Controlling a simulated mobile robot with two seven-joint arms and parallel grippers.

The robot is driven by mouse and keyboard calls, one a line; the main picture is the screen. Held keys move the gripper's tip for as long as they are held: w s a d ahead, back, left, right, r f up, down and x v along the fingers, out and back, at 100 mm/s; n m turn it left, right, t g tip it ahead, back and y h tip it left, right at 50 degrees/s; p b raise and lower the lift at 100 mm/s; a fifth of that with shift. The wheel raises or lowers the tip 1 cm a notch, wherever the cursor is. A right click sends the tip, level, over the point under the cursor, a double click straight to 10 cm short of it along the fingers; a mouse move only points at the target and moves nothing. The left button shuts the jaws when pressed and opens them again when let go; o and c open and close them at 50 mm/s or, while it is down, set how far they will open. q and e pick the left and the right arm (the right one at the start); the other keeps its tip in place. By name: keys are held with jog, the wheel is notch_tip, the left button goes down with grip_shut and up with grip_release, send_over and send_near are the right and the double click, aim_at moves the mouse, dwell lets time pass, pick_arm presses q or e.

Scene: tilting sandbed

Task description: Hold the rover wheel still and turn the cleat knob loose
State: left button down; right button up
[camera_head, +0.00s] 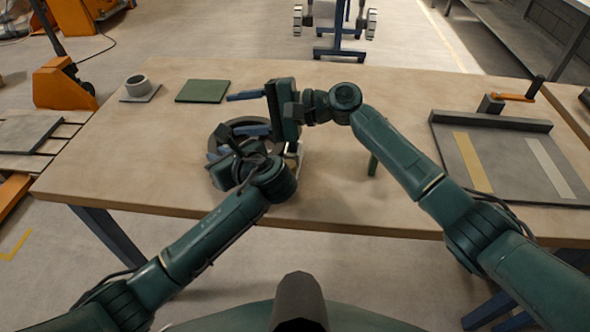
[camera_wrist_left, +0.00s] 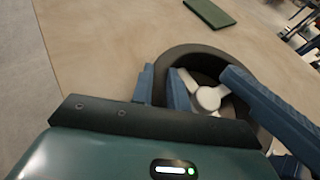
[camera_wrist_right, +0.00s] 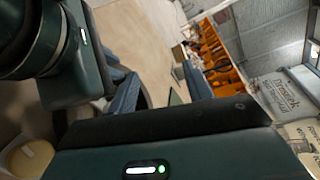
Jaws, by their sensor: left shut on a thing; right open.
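The rover wheel (camera_head: 246,122) is a dark ring on the table, largely covered by both grippers in the head view. In the left wrist view its dark rim (camera_wrist_left: 190,54) and pale spoked hub (camera_wrist_left: 208,98) show. My left gripper (camera_head: 218,147) is shut on the rim at the near left, one blue finger on each side of it (camera_wrist_left: 163,82). My right gripper (camera_head: 238,113) is open over the wheel, its fingers spread, with nothing visible between them; it also shows in the right wrist view (camera_wrist_right: 160,85). I cannot make out the cleat knob.
A green pad (camera_head: 203,91) and a grey ring on a plate (camera_head: 137,85) lie at the table's back left. A grey tray with yellow and white strips (camera_head: 512,160) stands at the right. A small green upright piece (camera_head: 373,165) is under my right arm. The table's front left is clear.

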aim_at(294, 168)
pick_arm(q)
jog(key=shift+f, duration=0.1)
pick_arm(e)
jog(key=s+d+f+m+t, duration=0.2)
jog(key=d+m+t, duration=0.8)
jog(key=m, duration=0.1)
jog(key=s+d+f+m+t+h, duration=0.2)
jog(key=s+d+f+m+h, duration=0.15)
jog(key=s+m, duration=0.35)
jog(key=s+d+f+m+t+h, duration=0.2)
jog(key=s+f+m+h, duration=0.15)
jog(key=s+m, duration=0.3)
jog(key=shift+y, duration=0.4)
jog(key=x, duration=1.1)
jog(key=shift+s+f, duration=0.1)
jog(key=shift+f, duration=0.3)
jog(key=c, duration=1)
jog(key=shift+d+r+n+g+y, duration=0.1)
jog(key=shift+d+n+g+y, duration=0.1)
jog(key=shift+n+g+y, duration=0.85)
jog(key=shift+w+n+g+y, duration=0.2)
jog(key=shift+n+g+y, duration=0.3)
jog(key=shift+g+y, duration=0.3)
